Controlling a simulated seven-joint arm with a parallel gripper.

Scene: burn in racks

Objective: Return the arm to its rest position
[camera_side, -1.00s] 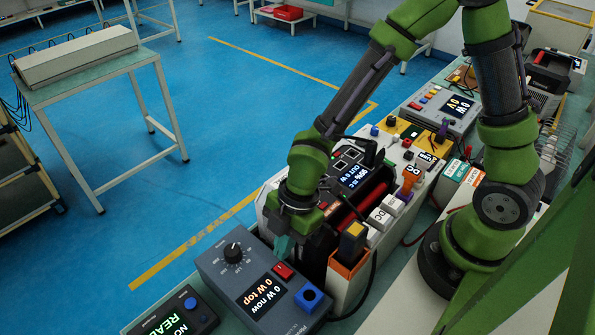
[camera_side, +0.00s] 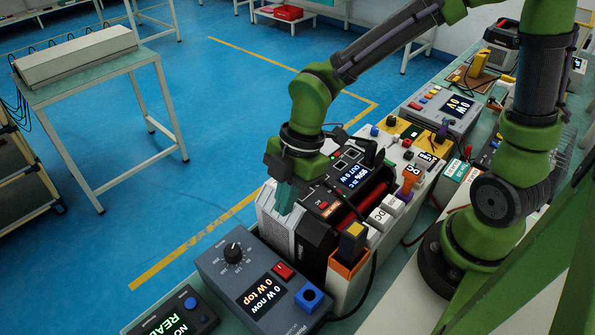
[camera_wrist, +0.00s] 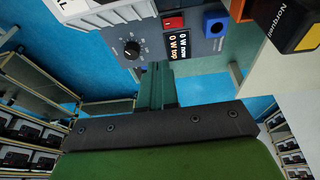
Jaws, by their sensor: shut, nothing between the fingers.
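My gripper (camera_side: 283,198) is in the side view, above the left edge of the device row on the bench. Its teal fingers are together with nothing between them, pointing down beside the black unit with a display reading "OUT 0 W" (camera_side: 354,177). In the wrist view my gripper's fingers (camera_wrist: 157,68) show as a narrow closed pair in the middle. My green and black arm arches up and to the right from it.
A grey meter (camera_side: 252,289) with a dial and "0 W now" display stands in front of the gripper. An orange holder (camera_side: 345,272) with a yellow-topped plug is to its right. Blue floor lies open left of the bench. A side table (camera_side: 90,75) stands farther left.

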